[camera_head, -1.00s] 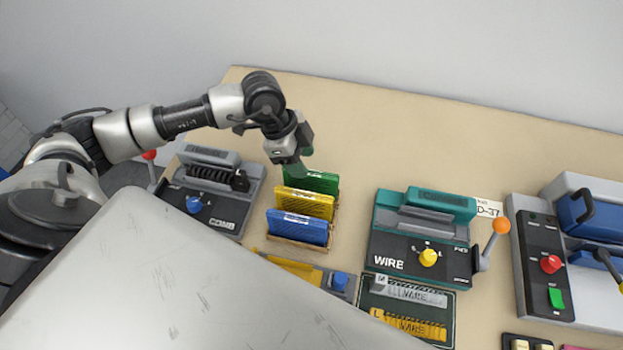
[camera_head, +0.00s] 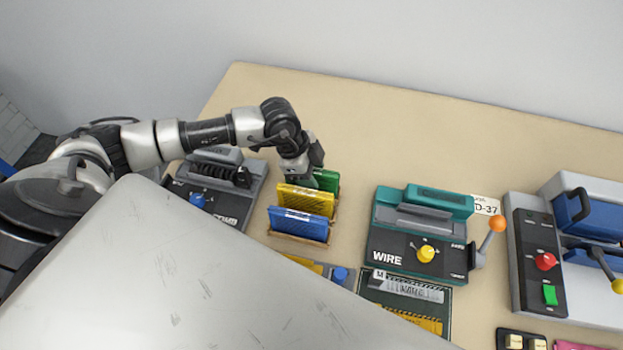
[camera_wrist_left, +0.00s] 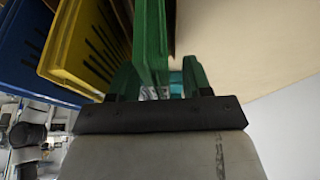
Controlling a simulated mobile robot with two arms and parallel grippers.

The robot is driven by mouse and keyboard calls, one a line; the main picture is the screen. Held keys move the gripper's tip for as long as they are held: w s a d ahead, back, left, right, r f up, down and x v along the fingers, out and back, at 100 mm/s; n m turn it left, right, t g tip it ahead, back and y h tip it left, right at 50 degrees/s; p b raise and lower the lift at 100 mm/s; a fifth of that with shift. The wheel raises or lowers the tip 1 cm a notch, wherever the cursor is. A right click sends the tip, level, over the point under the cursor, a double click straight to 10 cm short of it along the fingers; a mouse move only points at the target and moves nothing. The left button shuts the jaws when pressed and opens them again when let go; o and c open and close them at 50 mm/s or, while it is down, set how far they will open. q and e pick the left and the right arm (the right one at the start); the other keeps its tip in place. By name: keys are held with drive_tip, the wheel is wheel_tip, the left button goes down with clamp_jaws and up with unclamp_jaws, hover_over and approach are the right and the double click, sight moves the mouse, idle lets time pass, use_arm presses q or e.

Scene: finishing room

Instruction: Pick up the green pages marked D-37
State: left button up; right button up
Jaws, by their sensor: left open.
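The green pages (camera_head: 330,180) stand upright at the back of a wooden rack, behind the yellow pages (camera_head: 305,199) and blue pages (camera_head: 298,225). My left gripper (camera_head: 316,176) is open at the green pages and partly hides them in the head view. In the left wrist view, the green pages (camera_wrist_left: 150,35) run between the two open fingers of my left gripper (camera_wrist_left: 158,80). I cannot tell whether the fingers touch them. No marking is legible on the pages. My right gripper is not in view.
A card reading D-37 (camera_head: 487,206) lies behind the teal WIRE machine (camera_head: 400,240), right of the rack. A grey machine with a black coil (camera_head: 222,185) stands left of the rack. Bare table (camera_head: 400,130) lies behind the rack.

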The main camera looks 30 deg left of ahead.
use_arm(q)
drive_tip(key=shift+f, duration=0.15)
idle(0.3)
clamp_jaws()
